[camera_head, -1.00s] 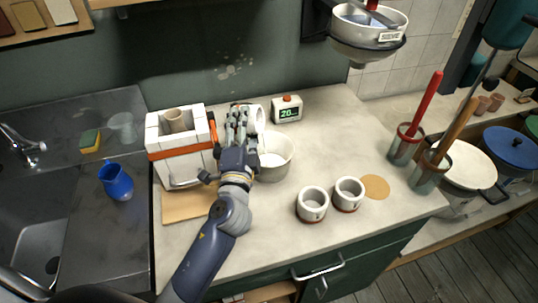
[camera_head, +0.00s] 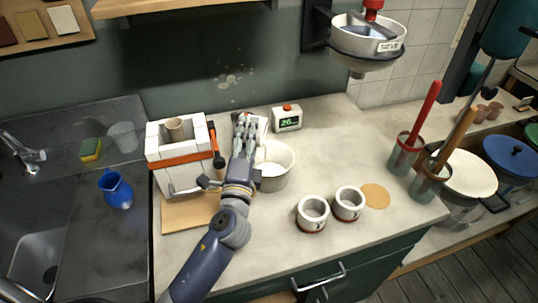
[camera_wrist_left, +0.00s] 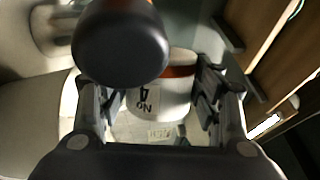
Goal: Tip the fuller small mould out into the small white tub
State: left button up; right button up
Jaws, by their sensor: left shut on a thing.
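My left gripper (camera_head: 245,122) is shut on a small white mould, which shows in the left wrist view (camera_wrist_left: 160,100) with an orange band and the marking "No 4". In the head view the gripper hides most of this mould. The gripper is above the back left side of the small white tub (camera_head: 274,181), whose left part is hidden by my arm. The inside of the held mould is not visible. Two other small white moulds stand upright on the worktop, a left one (camera_head: 312,226) and a right one (camera_head: 348,212). My right gripper is not in view.
A large white block mould with an orange strap (camera_head: 172,153) stands close left of my gripper. A timer (camera_head: 287,122) stands behind the tub. A blue jug (camera_head: 116,190) is by the sink.

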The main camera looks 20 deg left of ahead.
pick_arm(q)
jog(key=shift+d+r+m, duration=0.15)
jog(key=shift+m, duration=0.25)
